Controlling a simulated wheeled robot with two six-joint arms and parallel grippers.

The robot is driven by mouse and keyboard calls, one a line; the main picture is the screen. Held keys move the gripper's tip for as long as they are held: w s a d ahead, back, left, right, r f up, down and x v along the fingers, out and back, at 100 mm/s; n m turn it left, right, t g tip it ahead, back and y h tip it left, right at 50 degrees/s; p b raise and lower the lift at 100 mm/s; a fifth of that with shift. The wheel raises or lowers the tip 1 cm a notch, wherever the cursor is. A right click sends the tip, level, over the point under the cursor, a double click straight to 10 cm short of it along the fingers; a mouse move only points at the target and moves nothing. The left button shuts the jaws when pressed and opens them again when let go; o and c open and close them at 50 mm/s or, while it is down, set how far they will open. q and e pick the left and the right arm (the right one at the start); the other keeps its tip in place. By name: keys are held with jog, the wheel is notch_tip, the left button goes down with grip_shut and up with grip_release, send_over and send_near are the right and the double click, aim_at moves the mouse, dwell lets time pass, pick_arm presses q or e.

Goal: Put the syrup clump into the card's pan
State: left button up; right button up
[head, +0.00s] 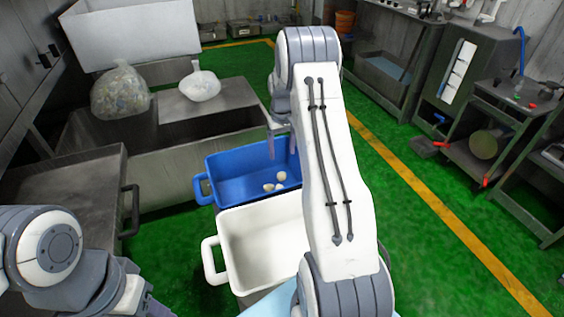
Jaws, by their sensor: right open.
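Small pale lumps (275,186) lie on the floor of the blue pan (228,186), towards its right side. I cannot tell which of them is the syrup clump. A white pan (232,247) stands nearer to me, and the part of it that I see is empty. My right arm hides the right side of both pans. No card can be made out. My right gripper (271,142) is open above the back of the blue pan, its fingers partly hidden by the arm. My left gripper (150,306) is at the bottom left, cut off by the frame edge.
A dark metal table (62,180) stands at left. Equipment racks line the right wall. Green floor with a yellow line (440,212) is clear at right.

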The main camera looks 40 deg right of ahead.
jog(key=s+a+r+n, duration=0.2)
jog(key=s+a+r, duration=0.15)
jog(key=a, duration=0.55)
jog(key=s+a+r+n, duration=0.1)
jog(key=s+a+r, duration=0.1)
jog(key=a+r, duration=0.5)
jog(key=s+a+r+n, duration=0.2)
jog(key=a, duration=1)
jog(key=s+a+n, duration=0.2)
jog(key=s+a, duration=0.2)
jog(key=s, duration=0.8)
jog(key=s+a+r+n+y, duration=0.1)
jog(key=s+a, duration=0.4)
jog(key=s, duration=0.7)
jog(key=shift+r+n, duration=0.2)
jog(key=shift+n, duration=0.7)
